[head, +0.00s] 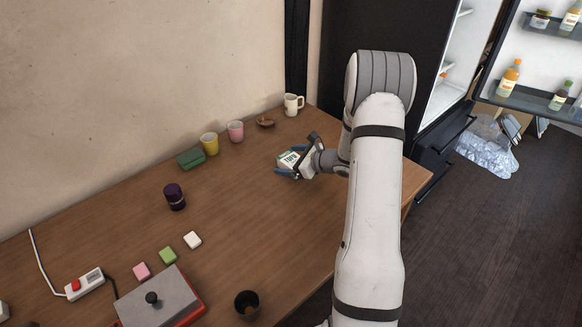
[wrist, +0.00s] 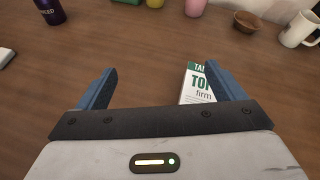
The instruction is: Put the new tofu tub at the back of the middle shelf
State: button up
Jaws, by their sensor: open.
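The tofu tub (head: 289,157), a white box with a green top band and "TOFU firm" lettering, sits on the wooden table. In the wrist view the tub (wrist: 194,88) shows beside the right finger, which covers its right part; the gripper body hides its near end. My gripper (head: 293,164) is open at the tub, its blue fingers spread. In the wrist view the gap of my gripper (wrist: 160,72) is mostly bare table. I cannot tell whether a finger touches the tub. The open fridge's shelves (head: 447,66) show only in part at the upper right.
A brown bowl (head: 265,122), white mug (head: 293,104), pink cup (head: 236,131) and yellow cup (head: 210,144) stand behind the tub. The open fridge door (head: 525,99) holds bottles. A clear plastic bag (head: 487,150) lies on the floor. The table's right end is clear.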

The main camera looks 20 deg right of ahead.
aim_at(293, 161)
jog(key=d+f+m+h, duration=0.1)
jog(key=d+f, duration=0.1)
jog(key=w+d+f+m+t, duration=0.1)
jog(key=d+f+m, duration=0.1)
jog(key=w+d+f+m+h, duration=0.1)
jog(key=d+f, duration=0.1)
jog(key=shift+d+f+m+t+h, duration=0.2)
jog(key=shift+f+m+t+h, duration=0.1)
jog(key=shift+f+t, duration=0.1)
jog(key=shift+w+f, duration=0.2)
jog(key=x, duration=0.7)
jog(key=shift+a+r, duration=0.1)
jog(key=shift+r, duration=0.05)
jog(key=shift+c, duration=0.3)
jog(key=c, duration=1.2)
jog(key=shift+r, duration=0.1)
jog(key=shift+c, duration=0.6)
